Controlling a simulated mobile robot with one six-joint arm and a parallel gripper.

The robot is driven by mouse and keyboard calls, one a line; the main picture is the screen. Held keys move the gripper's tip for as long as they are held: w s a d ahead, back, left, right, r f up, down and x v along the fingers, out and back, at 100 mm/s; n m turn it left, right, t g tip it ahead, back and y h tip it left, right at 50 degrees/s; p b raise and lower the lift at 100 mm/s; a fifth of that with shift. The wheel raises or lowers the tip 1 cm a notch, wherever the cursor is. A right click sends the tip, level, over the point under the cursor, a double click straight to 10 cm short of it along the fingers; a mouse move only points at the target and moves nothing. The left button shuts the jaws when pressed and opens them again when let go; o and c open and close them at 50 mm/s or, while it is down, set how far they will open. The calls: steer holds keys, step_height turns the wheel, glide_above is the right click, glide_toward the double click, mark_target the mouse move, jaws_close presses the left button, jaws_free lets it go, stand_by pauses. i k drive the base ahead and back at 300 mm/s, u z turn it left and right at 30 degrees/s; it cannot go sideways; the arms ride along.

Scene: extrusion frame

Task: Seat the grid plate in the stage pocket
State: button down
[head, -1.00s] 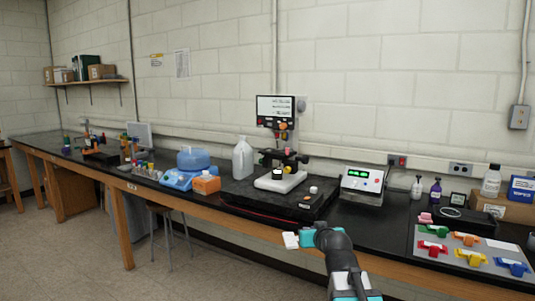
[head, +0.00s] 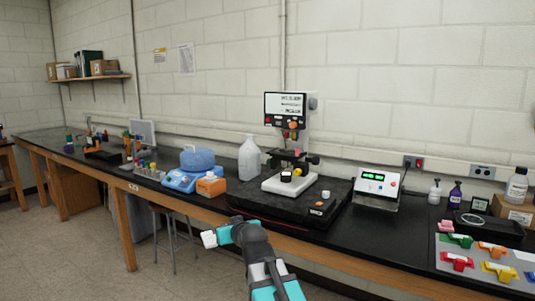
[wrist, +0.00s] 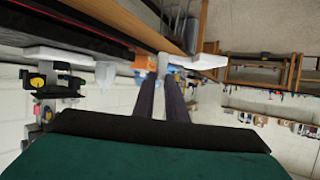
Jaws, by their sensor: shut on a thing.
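My gripper (head: 222,235) is in front of the bench edge. It is shut on a small pale plate (head: 208,239), which I take to be the grid plate; no grid detail can be made out. In the wrist view, the dark fingers (wrist: 165,78) reach out to the pale plate (wrist: 206,61), which sticks out to one side. The white-based instrument with the dark stage (head: 290,182) stands on a black platform, back and right of my gripper. It also shows at the left in the wrist view (wrist: 48,54). The pocket itself is too small to make out.
The black platform (head: 265,209) carries a small white knob-like piece (head: 325,194). An orange box (head: 211,186), a blue-topped device (head: 194,163) and a clear jug (head: 249,158) stand left of it. A display box (head: 377,184) stands right. Open floor lies left of my arm.

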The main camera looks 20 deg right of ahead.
mark_target(284, 154)
steer(key=u, duration=0.7)
steer(key=i, duration=2.35)
steer(key=z, duration=0.3)
